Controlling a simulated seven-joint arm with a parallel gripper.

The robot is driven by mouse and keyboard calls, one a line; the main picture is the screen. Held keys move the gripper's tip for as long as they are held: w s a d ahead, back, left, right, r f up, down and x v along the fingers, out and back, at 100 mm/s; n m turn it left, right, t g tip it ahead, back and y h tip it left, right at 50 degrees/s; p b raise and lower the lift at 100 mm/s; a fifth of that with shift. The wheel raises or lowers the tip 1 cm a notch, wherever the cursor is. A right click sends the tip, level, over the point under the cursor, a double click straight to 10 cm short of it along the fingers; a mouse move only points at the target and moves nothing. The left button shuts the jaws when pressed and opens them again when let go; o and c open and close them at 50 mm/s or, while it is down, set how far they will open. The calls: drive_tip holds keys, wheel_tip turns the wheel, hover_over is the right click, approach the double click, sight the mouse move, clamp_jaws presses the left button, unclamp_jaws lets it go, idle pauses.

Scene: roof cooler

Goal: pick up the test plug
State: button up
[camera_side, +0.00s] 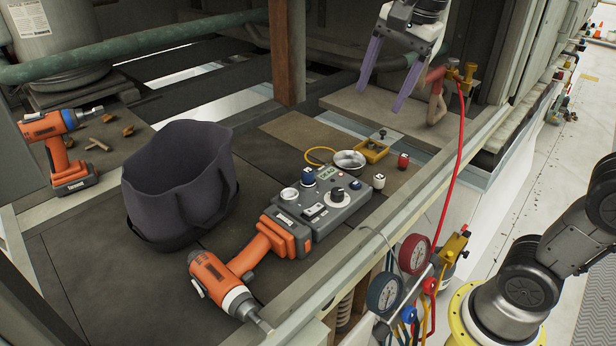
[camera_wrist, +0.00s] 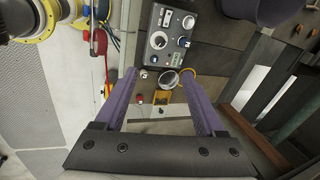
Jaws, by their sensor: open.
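Two small plug-like pieces stand on the deck right of the yellow holder: a red one with a pale top (camera_side: 403,160) and a white one with a dark top (camera_side: 378,181). I cannot tell which is the test plug. In the wrist view the red piece (camera_wrist: 139,98) and the white piece (camera_wrist: 143,74) lie near the left finger. My gripper (camera_side: 381,100) has purple fingers, spread open and empty, above and behind these pieces. It shows in the wrist view (camera_wrist: 159,72) with nothing between its fingers but deck items below.
A grey tester box (camera_side: 325,195) reads DEAD, beside a metal dish (camera_side: 349,161) and a yellow holder (camera_side: 371,151). A dark bag (camera_side: 180,180), orange drills (camera_side: 220,280), and a gauge set (camera_side: 400,275) stand around. A red hose (camera_side: 456,150) runs right of the pieces.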

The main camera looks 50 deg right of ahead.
drive_tip(key=w+m+g, duration=0.1)
drive_tip(key=w+m, duration=0.1)
drive_tip(key=w, duration=0.5)
drive_tip(key=m+g, duration=0.2)
hover_over(308, 170)
wheel_tip(308, 170, down, 9)
wheel_tip(308, 170, down, 9)
drive_tip(key=shift+w+r, duration=0.15)
drive_tip(key=shift+r, duration=0.05)
drive_tip(key=shift+f, duration=3.05)
clamp_jaws()
